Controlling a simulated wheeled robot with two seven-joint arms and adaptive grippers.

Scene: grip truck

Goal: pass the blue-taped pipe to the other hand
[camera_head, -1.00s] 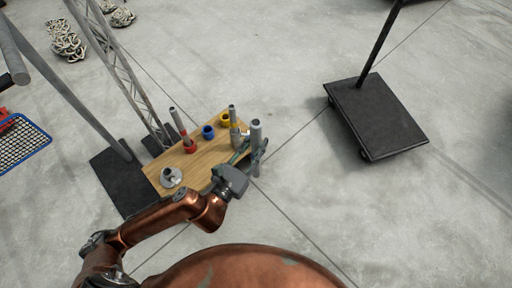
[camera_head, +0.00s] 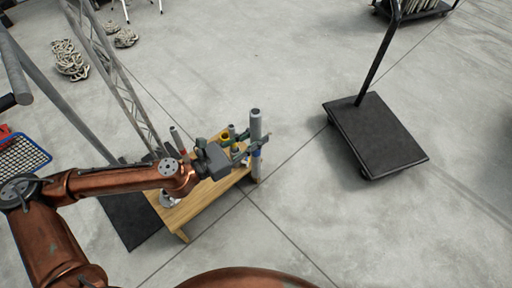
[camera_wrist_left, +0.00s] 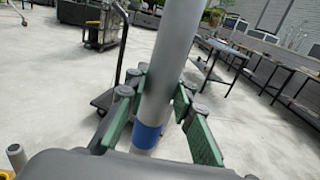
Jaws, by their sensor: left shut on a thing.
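The blue-taped pipe (camera_head: 255,127) is a grey upright tube with a blue band low on it. My left gripper (camera_head: 246,153) is shut on it, at the right end of the small wooden table (camera_head: 205,202). In the left wrist view the pipe (camera_wrist_left: 170,75) stands between the green fingers of the left gripper (camera_wrist_left: 158,98), with the blue tape (camera_wrist_left: 147,136) just below them. Whether its lower end is clear of the table edge is hard to tell. My right gripper is not in view.
More pipes, one of them (camera_head: 176,138) at the table's left, and a yellow ring (camera_head: 224,137) stand on the table, partly behind my left arm. A black cart (camera_head: 376,135) stands to the right. A lattice truss (camera_head: 118,80) rises at the left. Floor between table and cart is clear.

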